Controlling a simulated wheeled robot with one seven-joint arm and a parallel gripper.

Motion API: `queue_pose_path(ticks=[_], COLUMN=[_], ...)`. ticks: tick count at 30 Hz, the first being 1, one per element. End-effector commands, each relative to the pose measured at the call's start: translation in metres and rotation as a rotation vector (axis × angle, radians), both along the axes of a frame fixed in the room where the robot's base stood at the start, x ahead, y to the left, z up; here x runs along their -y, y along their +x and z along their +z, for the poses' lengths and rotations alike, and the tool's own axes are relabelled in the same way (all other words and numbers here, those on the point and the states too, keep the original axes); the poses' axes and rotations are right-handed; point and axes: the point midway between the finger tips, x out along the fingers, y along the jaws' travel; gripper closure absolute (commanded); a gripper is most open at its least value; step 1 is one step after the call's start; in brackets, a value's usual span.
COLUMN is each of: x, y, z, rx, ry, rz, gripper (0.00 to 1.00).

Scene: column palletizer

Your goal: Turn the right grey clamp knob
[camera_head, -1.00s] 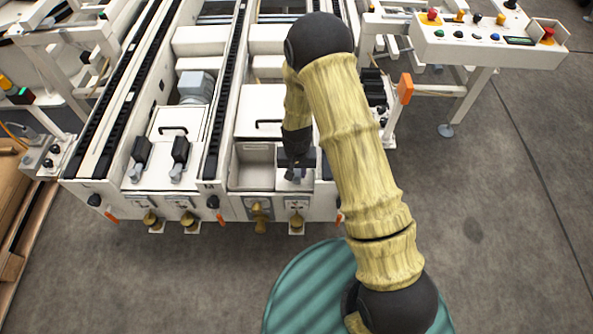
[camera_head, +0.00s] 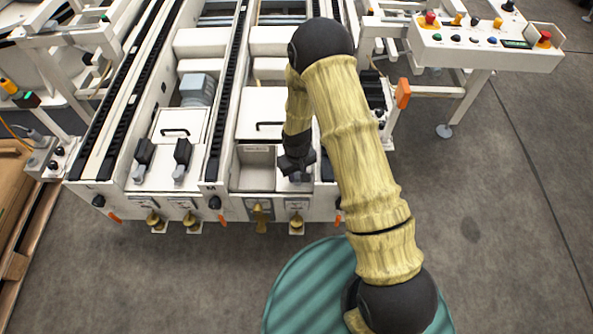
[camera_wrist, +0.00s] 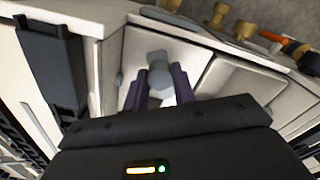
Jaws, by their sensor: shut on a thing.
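The grey clamp knob (camera_wrist: 160,76) shows in the wrist view between the two dark fingers of my gripper (camera_wrist: 161,88). It has a round grey body with a flat grey tab at its far end, over a pale panel. My gripper is shut on it. In the head view my gripper (camera_head: 298,168) points down at the front right of the white machine, just right of an open bin. There it mostly covers the knob, and only a bit of grey shows below the fingers.
Two black-handled clamps (camera_head: 143,152) (camera_head: 182,153) stand on the machine's left section. Brass knobs (camera_head: 260,217) and orange tabs line the front edge. The open bin (camera_head: 254,178) lies left of my gripper. A control panel (camera_head: 480,42) stands at the upper right.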

Motion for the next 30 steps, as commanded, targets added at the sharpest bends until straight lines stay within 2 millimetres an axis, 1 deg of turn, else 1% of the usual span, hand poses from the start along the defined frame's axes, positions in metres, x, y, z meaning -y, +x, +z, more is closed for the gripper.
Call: queue_pose_path(ticks=[1, 21, 30], x=[0.0002, 0.0003, 0.0003], y=[-0.0002, -0.0002, 0.0001], z=[0.0023, 0.0020, 0.0015], rx=[-0.001, -0.001, 0.000], ry=[0.000, 0.000, 0.000], rz=[0.044, 0.681, 0.927], gripper=[0.97, 0.97, 0.97])
